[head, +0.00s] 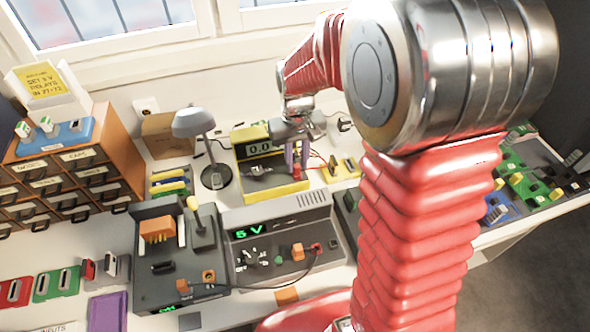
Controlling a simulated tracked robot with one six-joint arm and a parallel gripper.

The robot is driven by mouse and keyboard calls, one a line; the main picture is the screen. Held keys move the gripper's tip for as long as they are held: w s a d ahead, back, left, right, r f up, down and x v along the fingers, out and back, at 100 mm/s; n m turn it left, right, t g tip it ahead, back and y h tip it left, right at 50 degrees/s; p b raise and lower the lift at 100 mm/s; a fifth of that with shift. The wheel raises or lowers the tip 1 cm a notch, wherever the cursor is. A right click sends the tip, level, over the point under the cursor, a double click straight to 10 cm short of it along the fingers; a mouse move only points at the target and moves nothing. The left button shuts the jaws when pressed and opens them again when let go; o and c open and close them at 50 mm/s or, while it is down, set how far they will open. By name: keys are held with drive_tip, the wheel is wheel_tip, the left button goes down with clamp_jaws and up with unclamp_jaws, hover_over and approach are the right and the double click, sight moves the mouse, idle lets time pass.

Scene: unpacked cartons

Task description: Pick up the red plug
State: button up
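A small red plug (297,173) stands at the right side of the yellow-framed device (272,186) with a display, near the back of the bench. My gripper (297,164) points down right above this plug, its two fingers apart with a narrow gap. Whether the fingertips touch the plug is too small to tell. A red cable runs near the plug towards a small yellow block (343,168). Another small red connector (317,248) sits on the front of the grey 5 V power unit (285,240).
A desk lamp (214,175) stands left of the yellow device. An orange drawer cabinet (70,175) is at the left. A dark grey machine (160,262) stands in front. Green and blue boards (515,180) lie at the right. My arm hides the bench's middle right.

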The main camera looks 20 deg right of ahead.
sight(297, 166)
clamp_jaws()
drive_tip(key=shift+r, duration=0.1)
idle(0.3)
wheel_tip(297, 166, up, 10)
idle(0.6)
idle(0.5)
